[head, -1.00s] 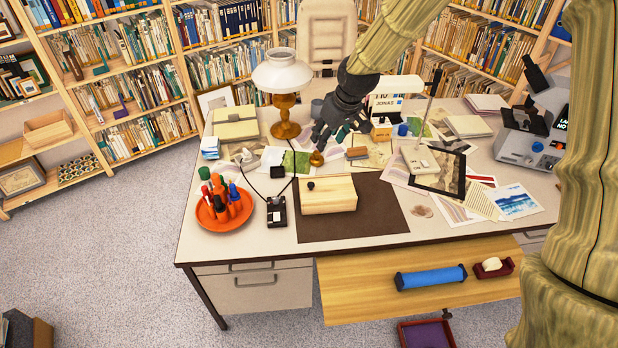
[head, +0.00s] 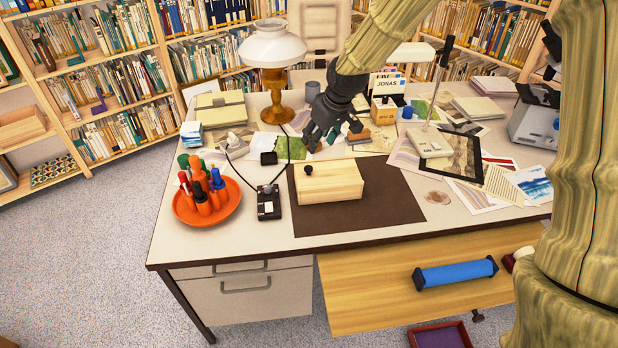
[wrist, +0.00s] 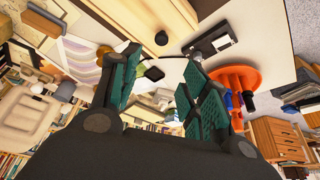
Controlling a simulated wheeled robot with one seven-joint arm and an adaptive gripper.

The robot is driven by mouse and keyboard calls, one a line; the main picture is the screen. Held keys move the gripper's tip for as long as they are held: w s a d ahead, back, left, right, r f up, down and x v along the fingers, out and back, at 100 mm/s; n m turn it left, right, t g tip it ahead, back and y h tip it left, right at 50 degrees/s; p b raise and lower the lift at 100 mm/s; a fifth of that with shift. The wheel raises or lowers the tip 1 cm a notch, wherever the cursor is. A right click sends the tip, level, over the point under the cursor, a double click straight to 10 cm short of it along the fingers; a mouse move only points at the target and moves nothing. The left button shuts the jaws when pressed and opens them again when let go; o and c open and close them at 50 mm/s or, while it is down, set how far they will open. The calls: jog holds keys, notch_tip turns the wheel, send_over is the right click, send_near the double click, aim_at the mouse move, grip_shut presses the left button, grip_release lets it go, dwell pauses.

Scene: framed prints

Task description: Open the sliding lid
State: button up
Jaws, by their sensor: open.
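A pale wooden box (head: 332,185) with a sliding lid lies on the dark brown desk mat (head: 385,205). A small black knob (head: 308,170) sits on the lid near its left end. The lid looks shut. The box's edge (wrist: 115,15) and the black knob (wrist: 161,38) also show at the top of the wrist view. My gripper (head: 318,138) is open and empty, above the desk just behind the box, apart from the knob. Its green-padded fingers (wrist: 160,90) stand spread in the wrist view.
An orange dish (head: 225,205) of pens and a black device (head: 268,203) stand left of the box. A white-shaded lamp (head: 273,60) stands behind. The mat's right part is bare.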

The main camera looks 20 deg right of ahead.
aim_at(309, 167)
jog(key=shift+f+b, duration=0.8)
jog(key=shift+f, duration=0.65)
jog(key=shift+p+x, duration=0.55)
jog(key=shift+x, duration=4.7)
grip_shut()
